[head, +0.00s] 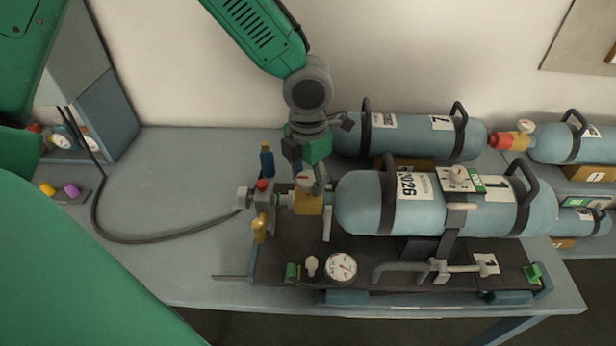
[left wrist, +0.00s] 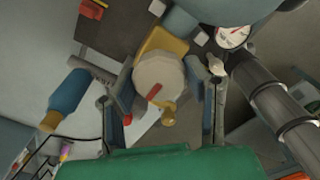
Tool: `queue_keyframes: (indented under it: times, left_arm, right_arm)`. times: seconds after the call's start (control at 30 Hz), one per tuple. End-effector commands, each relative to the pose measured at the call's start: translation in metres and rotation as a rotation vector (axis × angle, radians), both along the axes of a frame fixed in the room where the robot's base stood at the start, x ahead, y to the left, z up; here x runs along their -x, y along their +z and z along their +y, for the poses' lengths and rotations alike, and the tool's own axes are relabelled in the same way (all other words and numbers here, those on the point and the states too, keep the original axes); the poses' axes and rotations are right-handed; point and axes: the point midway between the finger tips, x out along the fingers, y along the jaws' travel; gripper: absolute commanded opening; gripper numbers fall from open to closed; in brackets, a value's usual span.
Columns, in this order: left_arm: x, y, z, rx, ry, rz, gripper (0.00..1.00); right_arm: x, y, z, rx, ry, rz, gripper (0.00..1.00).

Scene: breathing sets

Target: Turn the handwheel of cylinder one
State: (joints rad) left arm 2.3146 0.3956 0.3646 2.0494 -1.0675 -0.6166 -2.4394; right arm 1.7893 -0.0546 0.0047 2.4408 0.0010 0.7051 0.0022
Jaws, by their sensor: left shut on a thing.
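Cylinder one (head: 375,202) is a pale blue bottle with a "1" label, lying on a dark cradle on the table. A yellow valve block (head: 308,204) sits at its left end and shows in the left wrist view (left wrist: 168,43). The handwheel (left wrist: 158,84) is a pale round disc with a red mark on the valve; it is partly covered in the head view (head: 304,180). My left gripper (head: 312,178) comes down from above. In the left wrist view its fingers (left wrist: 163,98) stand on both sides of the handwheel, shut on it. My right gripper is out of view.
A second cylinder (head: 415,137) lies behind, others (head: 560,145) at the right. A round gauge (head: 341,267) lies on the front of the cradle.

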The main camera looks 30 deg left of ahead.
Motion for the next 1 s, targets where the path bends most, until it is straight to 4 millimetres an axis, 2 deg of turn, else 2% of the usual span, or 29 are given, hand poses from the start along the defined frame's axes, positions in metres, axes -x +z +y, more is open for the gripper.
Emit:
queue_keyframes:
  times: [0.33, 0.37, 0.4, 0.77, 0.87, 1.0]
  left_arm:
    - [-0.002, 0.001, -0.001, 0.004, -0.002, -0.006, 0.13]
    - [-0.002, 0.001, -0.001, 0.004, -0.001, -0.006, 0.52]
    - [-0.002, 0.001, -0.001, 0.004, -0.001, -0.006, 0.62]
    - [0.000, 0.004, 0.000, 0.001, 0.000, -0.004, 0.62]
    - [-0.001, 0.015, 0.000, 0.002, 0.001, -0.006, 0.62]
    - [-0.002, 0.041, 0.000, 0.003, 0.000, -0.008, 0.62]
  right_arm:
    - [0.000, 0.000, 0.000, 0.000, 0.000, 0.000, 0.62]
    - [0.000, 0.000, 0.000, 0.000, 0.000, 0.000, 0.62]
    - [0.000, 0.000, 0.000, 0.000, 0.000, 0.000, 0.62]
    - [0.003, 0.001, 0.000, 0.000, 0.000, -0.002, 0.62]
    - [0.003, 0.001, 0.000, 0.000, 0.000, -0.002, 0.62]
    - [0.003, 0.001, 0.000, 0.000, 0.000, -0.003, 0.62]
